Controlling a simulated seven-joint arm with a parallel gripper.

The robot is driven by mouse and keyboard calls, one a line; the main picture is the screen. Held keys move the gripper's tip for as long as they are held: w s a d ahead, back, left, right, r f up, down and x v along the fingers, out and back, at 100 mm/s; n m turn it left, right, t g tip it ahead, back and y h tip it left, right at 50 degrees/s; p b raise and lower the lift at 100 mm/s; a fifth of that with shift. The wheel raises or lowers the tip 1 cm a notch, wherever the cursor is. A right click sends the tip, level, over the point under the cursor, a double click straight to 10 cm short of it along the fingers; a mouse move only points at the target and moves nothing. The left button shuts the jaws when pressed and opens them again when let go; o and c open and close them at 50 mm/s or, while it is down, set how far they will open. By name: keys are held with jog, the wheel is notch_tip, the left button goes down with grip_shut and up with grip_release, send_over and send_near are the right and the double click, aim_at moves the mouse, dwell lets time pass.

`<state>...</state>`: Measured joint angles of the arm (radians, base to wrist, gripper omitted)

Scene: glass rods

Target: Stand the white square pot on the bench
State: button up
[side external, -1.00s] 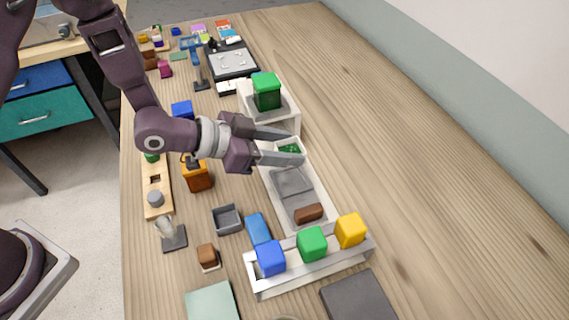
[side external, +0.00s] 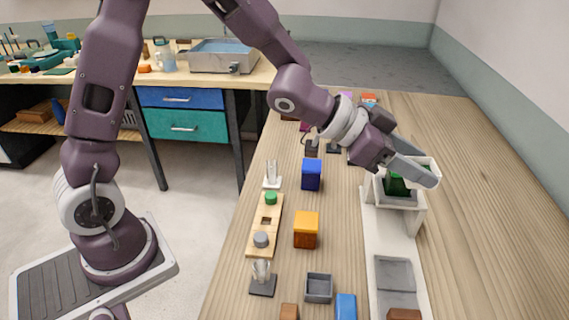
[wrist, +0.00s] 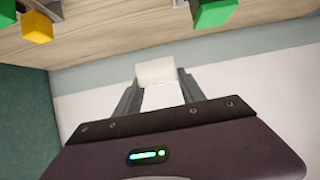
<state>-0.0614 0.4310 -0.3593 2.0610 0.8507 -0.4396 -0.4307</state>
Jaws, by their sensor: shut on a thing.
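My gripper (side external: 418,168) is shut on the white square pot (wrist: 157,72), which sits between its fingertips in the wrist view. In the side view the pot (side external: 429,163) shows only as a pale patch between the fingers. The gripper is above the far end of a long white tray (side external: 388,240), apart from the bench (side external: 490,200). The fingers reach out sideways and slope slightly down. The fingers hide most of the pot, and I cannot tell which way its opening faces.
A white box with a green block (side external: 396,187) stands beneath my gripper. Grey pads (side external: 394,272), an orange block (side external: 306,230), a blue block (side external: 311,174) and a grey open box (side external: 318,288) are nearer or to the left. The bench right of the tray is clear.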

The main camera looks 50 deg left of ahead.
jog(key=w+a+r+n+y, duration=0.1)
jog(key=w+a, duration=0.4)
jog(key=a, duration=0.4)
jog(key=n+t+y, duration=0.2)
jog(key=n+y, duration=0.1)
send_over(280, 163)
notch_tip(280, 163, down, 2)
jog(key=shift+h, duration=0.3)
notch_tip(280, 163, down, 22)
jog(key=shift+d+r, duration=0.1)
jog(key=shift+r, duration=0.1)
jog(key=shift+f, duration=0.2)
jog(key=o, duration=1.4)
jog(key=shift+r, duration=0.1)
